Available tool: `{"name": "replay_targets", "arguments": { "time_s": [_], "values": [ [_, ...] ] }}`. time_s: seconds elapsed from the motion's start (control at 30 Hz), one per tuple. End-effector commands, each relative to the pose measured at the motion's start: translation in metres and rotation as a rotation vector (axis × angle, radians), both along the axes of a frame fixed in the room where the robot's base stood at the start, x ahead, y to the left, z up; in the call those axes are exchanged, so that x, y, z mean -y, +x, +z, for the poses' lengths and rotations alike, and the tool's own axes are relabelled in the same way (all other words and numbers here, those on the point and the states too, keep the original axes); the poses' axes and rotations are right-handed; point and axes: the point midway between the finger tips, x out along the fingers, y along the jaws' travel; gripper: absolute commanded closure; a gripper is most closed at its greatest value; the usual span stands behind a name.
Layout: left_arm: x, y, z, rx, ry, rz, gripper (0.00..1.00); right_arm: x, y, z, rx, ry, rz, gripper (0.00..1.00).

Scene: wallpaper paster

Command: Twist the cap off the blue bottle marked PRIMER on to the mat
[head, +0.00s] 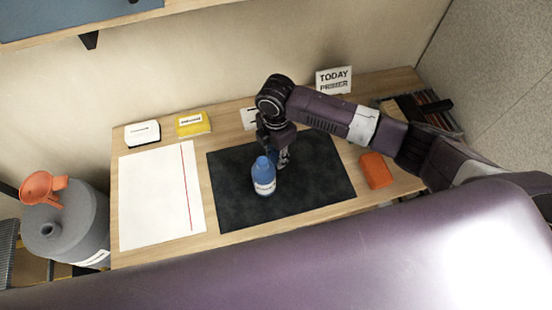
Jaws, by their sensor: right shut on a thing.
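The blue bottle (263,180) with a white label stands upright over the dark mat (320,180). The label's text is too small to read. My right gripper (273,153) is at the bottle's top, reaching down from behind it, and is shut on what looks like the cap. The cap itself is largely hidden, and I cannot tell whether it is loose from the bottle. My left gripper is not in view.
A sign (334,80) reads TODAY PRIMER at the back. An orange block (376,170) lies right of the mat. A white sheet (155,205), a white box (142,134) and a yellow box (193,124) are on the left. A grey jug (70,232) with an orange funnel (42,188) stands beside the table.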

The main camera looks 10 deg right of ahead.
Motion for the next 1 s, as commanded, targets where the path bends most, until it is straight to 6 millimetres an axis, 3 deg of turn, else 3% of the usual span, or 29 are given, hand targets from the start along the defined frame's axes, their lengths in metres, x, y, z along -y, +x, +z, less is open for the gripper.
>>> {"name": "replay_targets", "arguments": {
  "time_s": [0.2,0.6,0.63,0.7,0.8,1.0],
  "values": [
    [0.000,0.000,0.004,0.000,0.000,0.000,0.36,0.000,-0.001,-0.029,-0.002,0.000,0.000,1.00],
    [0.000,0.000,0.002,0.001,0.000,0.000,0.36,0.000,-0.001,-0.035,-0.001,0.000,0.000,1.00],
    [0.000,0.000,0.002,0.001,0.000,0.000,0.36,0.000,0.000,-0.035,-0.001,0.000,0.000,0.71],
    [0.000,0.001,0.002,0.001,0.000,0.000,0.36,0.000,0.000,-0.034,-0.001,0.000,0.000,0.63],
    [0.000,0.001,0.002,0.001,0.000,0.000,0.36,0.000,-0.001,-0.034,-0.001,0.000,0.000,0.54],
    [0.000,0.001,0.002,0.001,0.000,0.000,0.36,0.000,-0.001,-0.034,-0.001,0.000,0.000,0.54]
  ]
}}
